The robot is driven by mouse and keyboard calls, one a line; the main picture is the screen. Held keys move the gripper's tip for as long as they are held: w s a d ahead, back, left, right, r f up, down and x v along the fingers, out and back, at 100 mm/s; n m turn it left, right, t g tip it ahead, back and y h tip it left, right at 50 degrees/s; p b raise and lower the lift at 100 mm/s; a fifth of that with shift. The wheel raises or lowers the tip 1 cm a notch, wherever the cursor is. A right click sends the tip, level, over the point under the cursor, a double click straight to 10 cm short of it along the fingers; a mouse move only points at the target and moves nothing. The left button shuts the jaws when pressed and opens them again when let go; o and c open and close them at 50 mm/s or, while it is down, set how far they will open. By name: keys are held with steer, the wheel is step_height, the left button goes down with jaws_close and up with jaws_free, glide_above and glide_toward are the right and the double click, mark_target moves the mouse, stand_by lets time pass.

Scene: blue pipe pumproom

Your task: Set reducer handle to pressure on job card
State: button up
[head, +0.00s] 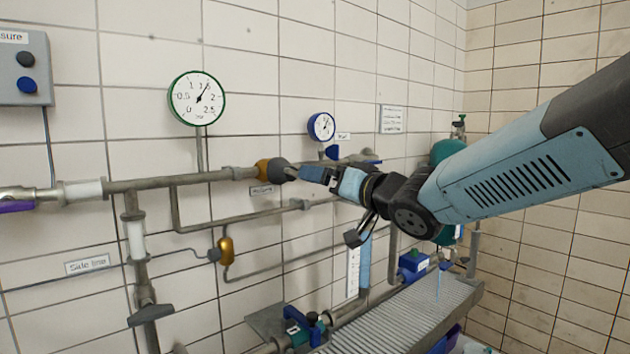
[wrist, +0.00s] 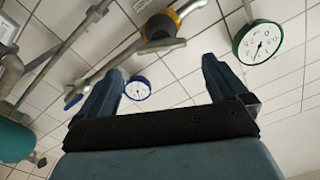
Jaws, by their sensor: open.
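The reducer (head: 263,169) has a yellow-brown body on the upper grey pipe, with a dark grey round handle (head: 280,171) on its right. In the wrist view the yellow and grey reducer (wrist: 160,27) lies just beyond my fingertips. My gripper (head: 306,173) is open, with its blue fingers apart (wrist: 162,66) and nothing visible between them. It is close to the handle; contact cannot be told. The green-rimmed gauge (head: 197,98) reads about 1.5. A white card (head: 391,119) on the wall, perhaps the job card, is too small to read.
A small blue gauge (head: 321,127) stands behind my gripper. Pipes run along the tiled wall, with a brass fitting (head: 226,250) below. A purple-handled valve (head: 16,206) and a grey button box (head: 21,68) are at left. A ribbed bench (head: 410,315) and green tank (head: 447,155) are right.

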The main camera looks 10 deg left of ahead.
steer(key=shift+v, duration=1.1)
stand_by(1.6)
step_height(320, 180, up, 5)
steer(key=w+d+m+g+h, duration=0.15)
steer(key=m+g, duration=0.25)
steer(key=m, duration=3)
steer(key=x, duration=1.3)
steer(key=shift+a+f, duration=0.1)
steer(key=shift+f, duration=0.35)
steer(key=shift+s, duration=0.1)
